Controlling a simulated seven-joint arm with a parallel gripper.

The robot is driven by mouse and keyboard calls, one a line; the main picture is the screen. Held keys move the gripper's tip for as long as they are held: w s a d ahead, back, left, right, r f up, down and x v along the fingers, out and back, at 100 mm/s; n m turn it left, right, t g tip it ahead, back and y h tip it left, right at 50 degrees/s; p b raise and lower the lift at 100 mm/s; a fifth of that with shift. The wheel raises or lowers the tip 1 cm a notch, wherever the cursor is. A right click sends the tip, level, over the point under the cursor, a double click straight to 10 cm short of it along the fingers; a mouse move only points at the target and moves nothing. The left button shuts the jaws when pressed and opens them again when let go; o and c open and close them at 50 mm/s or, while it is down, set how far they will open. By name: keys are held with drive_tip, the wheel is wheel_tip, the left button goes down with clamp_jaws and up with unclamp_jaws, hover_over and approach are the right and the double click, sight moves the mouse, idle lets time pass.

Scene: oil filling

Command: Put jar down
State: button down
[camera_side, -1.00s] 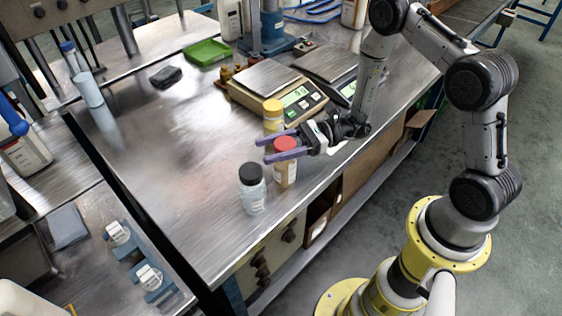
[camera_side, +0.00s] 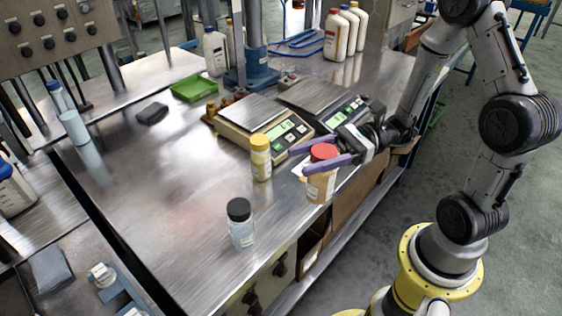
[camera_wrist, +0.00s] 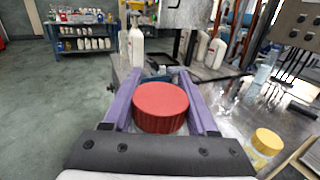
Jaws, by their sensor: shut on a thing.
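The jar with a red lid (camera_side: 320,186) has an amber body and a pale label. It is upright between the two purple fingers of my gripper (camera_side: 296,160), which is shut on it just under the lid. In the wrist view its red lid (camera_wrist: 161,108) fills the space between the fingers. The jar is close to the table's front edge; I cannot tell whether its base touches the metal table (camera_side: 190,200). A yellow-lidded jar (camera_side: 261,160) stands to its left. A black-lidded jar (camera_side: 241,226) stands further left and nearer the camera.
Two scales (camera_side: 265,125) stand behind the jars, beside my gripper. A green tray (camera_side: 194,88), a dark block (camera_side: 152,113) and white bottles (camera_side: 336,35) lie or stand further back. The table's left middle is clear. Open drawers show below the front edge.

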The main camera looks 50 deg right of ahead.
drive_tip(key=shift+s+d+r, duration=0.2)
drive_tip(key=shift+s+r, duration=0.05)
drive_tip(key=shift+s, duration=0.4)
drive_tip(key=shift+s+d+r, duration=0.2)
drive_tip(key=shift+s+r, duration=0.05)
drive_tip(key=shift+s, duration=0.35)
drive_tip(key=w+d+f+m+t+h, duration=0.2)
drive_tip(key=w+d+m+t+h, duration=0.15)
drive_tip(key=w+d, duration=0.35)
drive_tip(key=w+d+r+m+t+h, duration=0.2)
drive_tip(key=w+d+r, duration=0.15)
drive_tip(key=w, duration=0.35)
drive_tip(key=w+d+r+m+t+h, duration=0.2)
drive_tip(key=w+d+r, duration=0.15)
drive_tip(key=w, duration=0.35)
drive_tip(key=w+d+r+m+t+h, duration=0.1)
drive_tip(key=w+d+r+t+h, duration=0.2)
drive_tip(key=w, duration=0.4)
drive_tip(key=w+f+g, duration=0.1)
drive_tip(key=w+f, duration=1.1)
drive_tip(key=w, duration=0.2)
drive_tip(key=shift+d+f+y, duration=0.15)
drive_tip(key=shift+d+y, duration=0.05)
drive_tip(key=shift+y, duration=0.25)
drive_tip(key=shift+g, duration=0.25)
